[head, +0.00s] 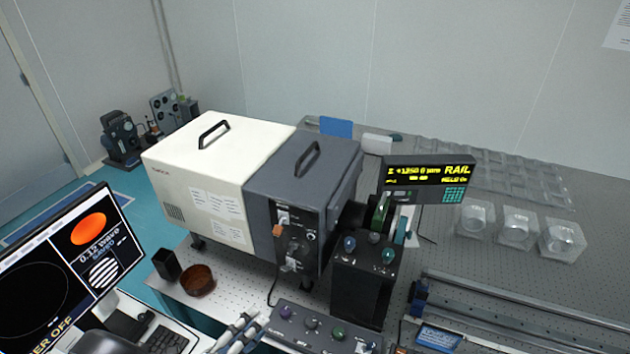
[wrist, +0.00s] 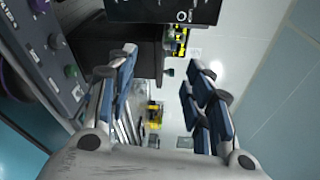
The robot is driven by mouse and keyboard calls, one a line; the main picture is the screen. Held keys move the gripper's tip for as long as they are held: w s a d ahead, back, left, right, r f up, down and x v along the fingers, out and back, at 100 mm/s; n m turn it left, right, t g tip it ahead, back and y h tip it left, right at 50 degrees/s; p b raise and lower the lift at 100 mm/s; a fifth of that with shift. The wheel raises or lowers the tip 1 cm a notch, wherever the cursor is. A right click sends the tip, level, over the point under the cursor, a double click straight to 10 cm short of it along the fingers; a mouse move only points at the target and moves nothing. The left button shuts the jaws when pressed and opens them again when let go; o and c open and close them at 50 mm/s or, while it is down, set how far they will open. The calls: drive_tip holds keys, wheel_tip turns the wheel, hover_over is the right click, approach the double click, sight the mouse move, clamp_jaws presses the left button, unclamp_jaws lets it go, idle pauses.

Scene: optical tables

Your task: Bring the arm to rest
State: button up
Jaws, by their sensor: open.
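My gripper (head: 246,325) is at the bottom edge of the head view, just left of a dark control box with knobs (head: 325,326). In the wrist view my gripper (wrist: 157,75) has its two blue-padded fingers spread well apart. I see nothing held between them. The rest of my arm is mostly out of view, so its full posture cannot be told.
A white and grey instrument housing (head: 205,165) stands on the perforated optical table (head: 240,283). A brown bowl (head: 198,280) and a black cup (head: 166,264) are at its front left. A monitor (head: 70,260) is at left. Rails (head: 520,314) lie at right.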

drive_tip(key=d+r+m+g+b, duration=0.2)
drive_tip(key=d+r+m+g, duration=0.3)
drive_tip(key=d+m, duration=0.5)
drive_tip(key=d+r+m+g+b, duration=0.3)
drive_tip(key=d+m+g, duration=0.3)
drive_tip(key=d+m, duration=0.35)
drive_tip(key=s+d+r+m+t+y+b, duration=0.1)
drive_tip(key=s+d+m+y+b, duration=0.2)
drive_tip(key=m, duration=0.9)
drive_tip(key=s+d+r+m+t+y+b, duration=0.1)
drive_tip(key=s+d+m+y+b, duration=0.2)
drive_tip(key=s+m, duration=0.6)
drive_tip(key=d+m+y, duration=0.2)
drive_tip(key=m+y, duration=0.1)
drive_tip(key=m, duration=0.1)
drive_tip(key=shift+r+y, duration=0.15)
drive_tip(key=shift+y, duration=0.15)
drive_tip(key=shift+c, duration=0.2)
